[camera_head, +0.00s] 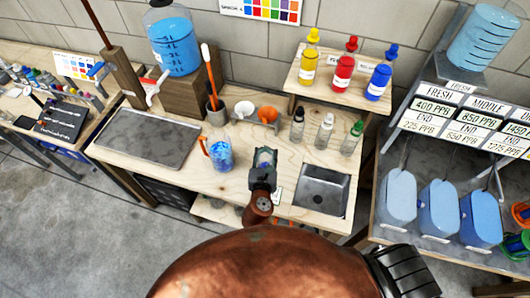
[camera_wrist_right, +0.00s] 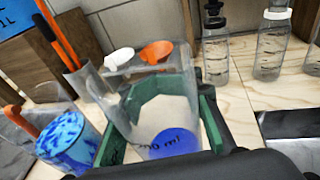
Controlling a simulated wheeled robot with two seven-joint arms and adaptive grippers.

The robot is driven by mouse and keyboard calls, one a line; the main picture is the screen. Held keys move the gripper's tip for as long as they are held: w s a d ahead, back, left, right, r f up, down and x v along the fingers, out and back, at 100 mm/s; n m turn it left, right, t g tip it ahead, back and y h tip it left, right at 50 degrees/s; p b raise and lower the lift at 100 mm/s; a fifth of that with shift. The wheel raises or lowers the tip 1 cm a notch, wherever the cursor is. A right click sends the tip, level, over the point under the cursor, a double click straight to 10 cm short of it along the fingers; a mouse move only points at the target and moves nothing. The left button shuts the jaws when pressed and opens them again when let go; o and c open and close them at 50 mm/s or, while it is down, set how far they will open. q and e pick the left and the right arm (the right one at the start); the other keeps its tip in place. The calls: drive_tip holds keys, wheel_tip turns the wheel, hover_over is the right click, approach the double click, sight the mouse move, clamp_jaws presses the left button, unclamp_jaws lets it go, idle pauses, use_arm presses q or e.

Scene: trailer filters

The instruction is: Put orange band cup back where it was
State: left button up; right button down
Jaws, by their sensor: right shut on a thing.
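My right gripper (camera_head: 263,172) is shut on a clear cup (camera_head: 264,157) above the wooden bench, left of the sink. In the right wrist view the clear cup (camera_wrist_right: 155,105) stands between the green-padded fingers, with "ml" lettering and a blue patch low on it. I cannot make out an orange band on it. A cup of blue liquid (camera_head: 220,154) with an orange stick stands on the bench to the left of the gripper; it also shows in the right wrist view (camera_wrist_right: 68,143). A white cup (camera_head: 244,109) and an orange cup (camera_head: 267,115) sit in a holder behind. My left gripper is not in view.
Several small bottles (camera_head: 323,131) stand behind the sink (camera_head: 322,189). A grey tray (camera_head: 150,137) lies at left, with a blue water jug (camera_head: 174,42) behind it. Yellow, red and blue bottles stand on a raised shelf (camera_head: 335,94). Bare bench shows around the gripper.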

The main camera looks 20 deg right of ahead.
drive_tip(key=w+f+b, duration=0.1)
drive_tip(key=w+f, duration=0.1)
drive_tip(key=f, duration=0.1)
drive_tip(key=w+d+f+b, duration=0.1)
drive_tip(key=w+f, duration=0.1)
drive_tip(key=f, duration=0.1)
drive_tip(key=w+f+b, duration=0.1)
drive_tip(key=w+f, duration=0.1)
drive_tip(key=f, duration=0.1)
drive_tip(key=shift+d+f, duration=0.3)
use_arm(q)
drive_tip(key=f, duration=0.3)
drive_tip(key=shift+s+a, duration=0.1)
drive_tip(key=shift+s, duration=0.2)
use_arm(e)
drive_tip(key=c, duration=1.4)
unclamp_jaws()
drive_tip(key=shift+s, duration=0.15)
use_arm(q)
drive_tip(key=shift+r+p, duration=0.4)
drive_tip(key=shift+p, duration=0.15)
use_arm(e)
drive_tip(key=v, duration=1.1)
drive_tip(key=shift+s+a+r, duration=0.1)
drive_tip(key=shift+s+a, duration=0.1)
drive_tip(key=shift+s, duration=0.1)
